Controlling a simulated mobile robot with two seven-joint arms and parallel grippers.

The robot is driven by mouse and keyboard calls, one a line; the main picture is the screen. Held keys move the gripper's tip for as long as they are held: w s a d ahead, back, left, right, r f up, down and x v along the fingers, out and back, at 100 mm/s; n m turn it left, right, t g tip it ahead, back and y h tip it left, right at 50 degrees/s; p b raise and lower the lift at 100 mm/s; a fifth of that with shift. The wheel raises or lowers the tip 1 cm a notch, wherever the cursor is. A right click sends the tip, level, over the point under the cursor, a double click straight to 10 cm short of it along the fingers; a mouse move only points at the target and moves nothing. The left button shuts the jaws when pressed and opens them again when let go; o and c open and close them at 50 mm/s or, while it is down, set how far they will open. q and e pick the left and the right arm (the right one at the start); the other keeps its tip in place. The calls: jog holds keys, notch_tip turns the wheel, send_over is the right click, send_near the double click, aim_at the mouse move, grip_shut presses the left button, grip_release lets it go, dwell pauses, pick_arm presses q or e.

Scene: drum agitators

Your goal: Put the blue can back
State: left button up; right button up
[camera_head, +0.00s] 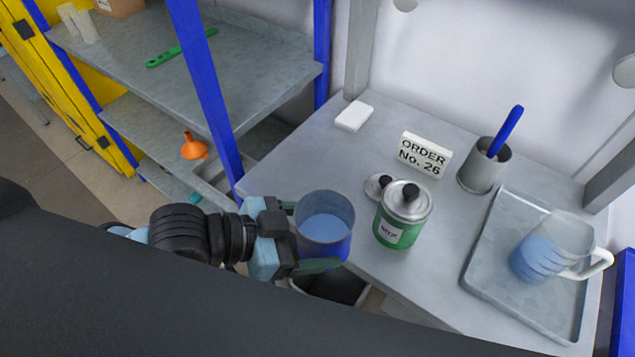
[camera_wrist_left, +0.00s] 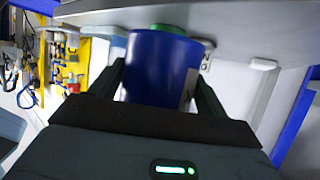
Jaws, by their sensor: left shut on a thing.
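The blue can (camera_head: 325,238) is open at the top and holds light blue liquid or paint. My left gripper (camera_head: 310,236) is shut on it, one finger on each side. The can is upright near the left front edge of the grey table (camera_head: 290,165); I cannot tell whether it touches the table. In the left wrist view the blue can (camera_wrist_left: 162,70) fills the space between the fingers (camera_wrist_left: 160,90). A green can (camera_head: 397,229) with a metal lid and black knob stands to its right. My right gripper is not in view.
A loose lid (camera_head: 378,187) lies behind the green can. An order sign (camera_head: 424,154), a grey cup (camera_head: 484,167) with a blue handle, and a tray (camera_head: 480,270) with a jug (camera_head: 552,249) are on the table. Shelves (camera_head: 240,75) stand at left; a dark bin (camera_head: 335,288) is below the edge.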

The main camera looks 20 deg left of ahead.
aim_at(310, 212)
pick_arm(q)
jog(key=w+b, duration=0.1)
jog(key=w+a, duration=0.1)
jog(key=w, duration=0.1)
jog(key=w+a+f+b, duration=0.1)
jog(key=shift+w+b, duration=0.3)
jog(key=shift+b, duration=0.05)
jog(key=w+a, duration=0.1)
jog(key=w, duration=0.2)
jog(key=w+a, duration=0.1)
jog(key=w, duration=0.2)
jog(key=w+a, duration=0.1)
jog(key=w, duration=0.2)
jog(key=shift+w+a+f, duration=0.2)
jog(key=shift+a, duration=0.05)
jog(key=shift+w+a, duration=0.2)
jog(key=shift+w, duration=0.3)
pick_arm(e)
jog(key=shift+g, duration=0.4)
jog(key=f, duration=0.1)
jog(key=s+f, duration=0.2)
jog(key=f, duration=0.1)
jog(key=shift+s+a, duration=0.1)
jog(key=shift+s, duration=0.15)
pick_arm(q)
jog(key=shift+f, duration=1.8)
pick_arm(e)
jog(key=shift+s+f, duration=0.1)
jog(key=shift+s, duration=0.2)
